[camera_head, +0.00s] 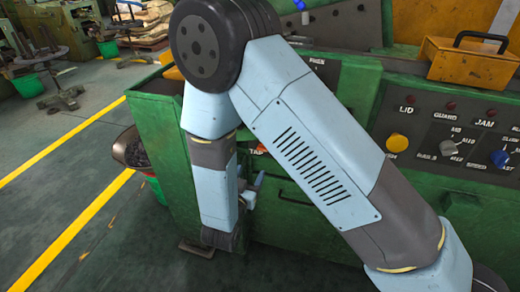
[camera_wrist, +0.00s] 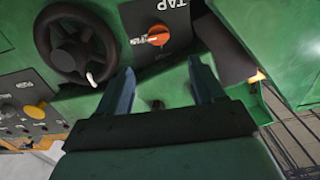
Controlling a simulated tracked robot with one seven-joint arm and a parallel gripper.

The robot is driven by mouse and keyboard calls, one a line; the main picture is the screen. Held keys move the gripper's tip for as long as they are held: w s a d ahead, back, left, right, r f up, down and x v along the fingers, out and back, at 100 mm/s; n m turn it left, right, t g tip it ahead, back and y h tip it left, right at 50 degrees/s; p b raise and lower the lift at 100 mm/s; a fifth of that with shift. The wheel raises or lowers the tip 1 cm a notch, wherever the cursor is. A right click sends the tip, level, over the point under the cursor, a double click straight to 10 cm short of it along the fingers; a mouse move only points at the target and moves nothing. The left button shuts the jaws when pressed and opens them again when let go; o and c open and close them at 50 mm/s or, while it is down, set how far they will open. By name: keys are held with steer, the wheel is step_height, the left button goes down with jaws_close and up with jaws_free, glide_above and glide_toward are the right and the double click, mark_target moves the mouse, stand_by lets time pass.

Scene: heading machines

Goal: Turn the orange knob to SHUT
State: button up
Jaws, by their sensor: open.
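The orange knob (camera_wrist: 158,35) is on a dark plate marked TAP (camera_wrist: 168,10) on the green machine, in the upper middle of the wrist view. My gripper (camera_wrist: 160,78) is open and empty, its two fingers spread below the knob in that picture and apart from it. In the head view a small orange part of the knob (camera_head: 262,149) shows beside the word TAP, mostly covered by my arm. My gripper (camera_head: 254,190) is partly hidden behind my arm there. Which word the knob points to is too small to read.
A black handwheel (camera_wrist: 77,44) with a pale handle is left of the knob in the wrist view. A panel with a yellow button (camera_head: 397,143), a blue knob (camera_head: 499,158) and a grey knob (camera_head: 448,148) is at the right. A yellow toolbox (camera_head: 470,65) stands on the machine.

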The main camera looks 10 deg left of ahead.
mark_target(262, 150)
steer(key=w, duration=0.4)
steer(key=w+d, duration=0.1)
steer(key=w, duration=0.8)
steer(key=shift+w+d+f, duration=0.1)
steer(key=shift+w+d, duration=0.05)
steer(key=shift+w, duration=0.05)
steer(key=shift+c, duration=0.5)
